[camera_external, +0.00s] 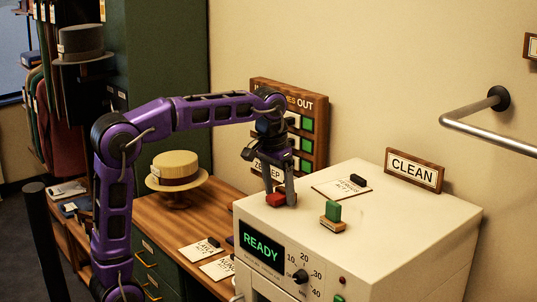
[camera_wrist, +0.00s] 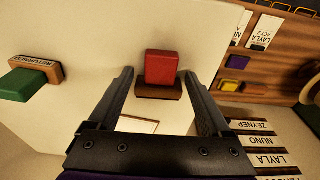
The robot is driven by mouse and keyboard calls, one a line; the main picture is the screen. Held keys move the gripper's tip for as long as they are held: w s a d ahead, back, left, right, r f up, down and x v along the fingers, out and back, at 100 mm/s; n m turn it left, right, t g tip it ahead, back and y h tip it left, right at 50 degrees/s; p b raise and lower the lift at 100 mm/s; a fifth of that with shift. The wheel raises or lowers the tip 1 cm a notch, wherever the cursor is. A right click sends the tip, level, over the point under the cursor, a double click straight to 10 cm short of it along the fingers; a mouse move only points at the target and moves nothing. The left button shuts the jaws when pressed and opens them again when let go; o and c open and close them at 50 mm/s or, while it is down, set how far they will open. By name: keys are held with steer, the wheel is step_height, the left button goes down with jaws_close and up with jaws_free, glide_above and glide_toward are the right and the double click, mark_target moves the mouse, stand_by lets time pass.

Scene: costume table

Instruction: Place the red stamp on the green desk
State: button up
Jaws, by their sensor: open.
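The red stamp (camera_external: 275,199) stands on top of the white machine, near its left edge. In the wrist view, the red stamp (camera_wrist: 162,67) has a red block handle on a brown wooden base. My gripper (camera_external: 282,202) points down at the stamp. In the wrist view, my gripper (camera_wrist: 160,76) is open, with one finger on each side of the stamp and visible gaps between. The green desk (camera_external: 215,210) has a brown wooden top and green drawers, and lies left of the machine at a lower level. My arm hides part of the desk.
The white machine (camera_external: 400,235) shows READY. A green stamp (camera_external: 332,211), a card with a black clip (camera_external: 343,187) and a CLEAN sign (camera_external: 413,170) are on it. A straw hat (camera_external: 176,170) on a stand and name cards (camera_external: 200,249) occupy the desk; bare wood lies between them.

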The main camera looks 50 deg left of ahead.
steer(key=shift+c, duration=0.3)
jaws_close()
